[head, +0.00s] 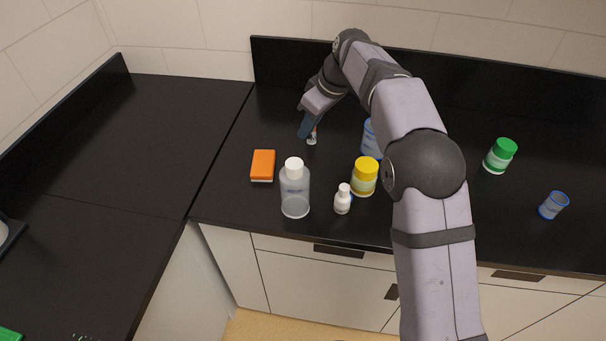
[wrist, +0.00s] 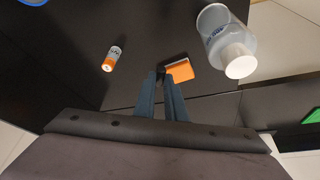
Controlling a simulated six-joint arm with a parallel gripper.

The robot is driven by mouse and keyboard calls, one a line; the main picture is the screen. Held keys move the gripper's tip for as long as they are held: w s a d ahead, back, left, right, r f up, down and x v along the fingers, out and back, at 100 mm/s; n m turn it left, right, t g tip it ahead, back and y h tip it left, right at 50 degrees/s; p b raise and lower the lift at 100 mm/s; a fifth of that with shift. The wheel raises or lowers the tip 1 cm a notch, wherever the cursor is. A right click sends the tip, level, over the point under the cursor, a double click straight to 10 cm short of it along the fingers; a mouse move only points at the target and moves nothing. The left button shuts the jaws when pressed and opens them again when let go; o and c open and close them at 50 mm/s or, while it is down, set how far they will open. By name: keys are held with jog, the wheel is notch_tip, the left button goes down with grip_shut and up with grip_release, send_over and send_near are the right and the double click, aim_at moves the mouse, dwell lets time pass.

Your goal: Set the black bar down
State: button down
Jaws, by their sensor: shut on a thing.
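My gripper (head: 304,130) is over the black counter, to the right of the orange box and behind the clear bottle. In the wrist view its two fingers (wrist: 161,80) come close together at the tips, shut on a small dark piece, the black bar (wrist: 160,72). Only a little of the bar shows against the dark counter. In the head view I cannot make the bar out. I cannot tell whether it touches the counter.
Near my gripper are a small white-and-orange vial (wrist: 114,58), an orange box (head: 263,165) and a clear bottle (head: 295,188). A white bottle (head: 343,199), yellow-lidded jar (head: 365,176) and blue cup (head: 372,141) stand rightward.

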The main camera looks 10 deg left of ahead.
jog(key=shift+w+a+n, duration=0.2)
jog(key=shift+a+n, duration=0.05)
jog(key=shift+n, duration=0.25)
jog(key=shift+f, duration=2.35)
jog(key=shift+s+f+p, duration=0.1)
jog(key=shift+f+p, duration=1.4)
jog(key=shift+f, duration=3.55)
jog(key=shift+f, duration=0.2)
jog(key=c, duration=1.8)
grip_release()
jog(key=shift+r, duration=0.1)
jog(key=shift+r, duration=0.15)
